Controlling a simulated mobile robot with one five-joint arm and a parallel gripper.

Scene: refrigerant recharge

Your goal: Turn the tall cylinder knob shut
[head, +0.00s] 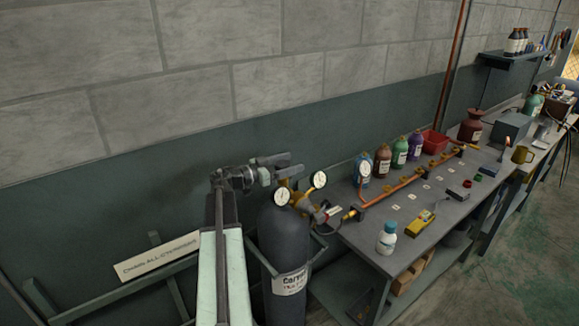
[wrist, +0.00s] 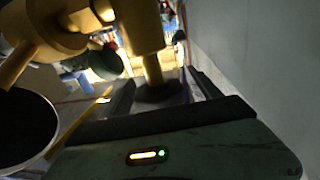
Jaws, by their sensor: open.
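The tall cylinder (head: 284,250) is dark grey, with a white label, and stands upright left of the bench. A brass valve with two round white gauges (head: 282,197) sits on its top. My gripper (head: 293,165) is at the valve's top, its jaws open and pointing right. In the wrist view, my open jaws (wrist: 160,85) lie on either side of a dark round knob (wrist: 158,94) at the end of a brass stem. I cannot tell whether they touch it. In the head view the knob is largely hidden by my gripper.
The bench (head: 385,262) on the right carries a copper pipe (head: 405,184), coloured bottles, a white bottle (head: 387,238) and a yellow meter (head: 420,223). A sign (head: 157,258) is at the left. The wall is close behind my gripper. A gauge's dark back (wrist: 25,130) fills the wrist view's left side.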

